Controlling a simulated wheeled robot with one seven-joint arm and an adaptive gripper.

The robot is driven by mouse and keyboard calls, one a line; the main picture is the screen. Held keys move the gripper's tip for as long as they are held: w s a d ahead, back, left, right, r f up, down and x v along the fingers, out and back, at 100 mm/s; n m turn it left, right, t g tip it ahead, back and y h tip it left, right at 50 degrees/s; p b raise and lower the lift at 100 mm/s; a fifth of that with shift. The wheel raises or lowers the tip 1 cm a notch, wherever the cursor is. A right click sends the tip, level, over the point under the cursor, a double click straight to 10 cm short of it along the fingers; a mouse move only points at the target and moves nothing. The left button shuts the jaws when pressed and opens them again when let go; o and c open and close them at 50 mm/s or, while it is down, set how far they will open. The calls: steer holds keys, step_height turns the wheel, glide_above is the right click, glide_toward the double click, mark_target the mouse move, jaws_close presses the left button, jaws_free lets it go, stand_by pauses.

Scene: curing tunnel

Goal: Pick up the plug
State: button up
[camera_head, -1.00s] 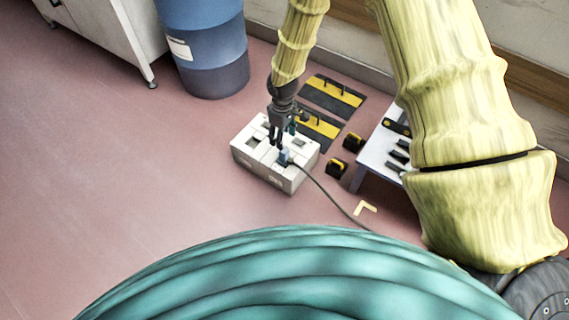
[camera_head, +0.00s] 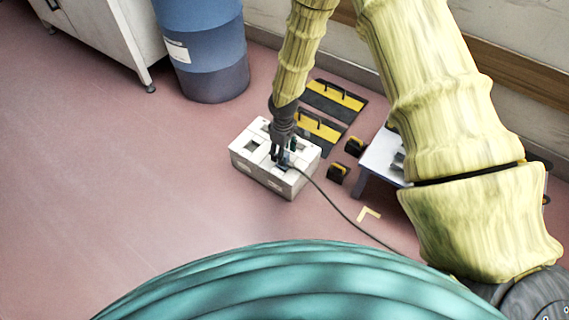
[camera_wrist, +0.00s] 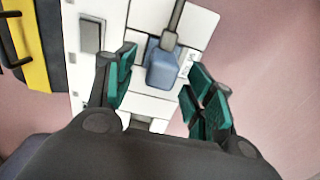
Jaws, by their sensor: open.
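The plug (camera_wrist: 163,68) is a blue-grey block with a dark cable leaving its far end, seen in the wrist view. It lies on the top of a white box with square recesses (camera_head: 250,162). In the head view the plug (camera_head: 283,162) is small and partly hidden by my gripper. My gripper (camera_head: 279,158) points down over the box. In the wrist view my gripper (camera_wrist: 160,97) is open, with green finger pads on the left and right. The plug sits between and slightly beyond the pads, with a gap on each side.
The cable (camera_head: 337,208) runs from the box across the pink floor toward the lower right. Black and yellow plates (camera_head: 320,128) lie behind the box. A small white table (camera_head: 377,170) stands to the right. A blue barrel (camera_head: 203,55) stands behind left. Floor at left is clear.

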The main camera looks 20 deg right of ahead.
mark_target(288, 164)
step_height(288, 164, down, 3)
steer(key=shift+s+f+b, duration=0.1)
steer(key=shift+f+b, duration=0.05)
steer(key=shift+b, duration=0.65)
jaws_close()
steer(key=shift+r, duration=0.2)
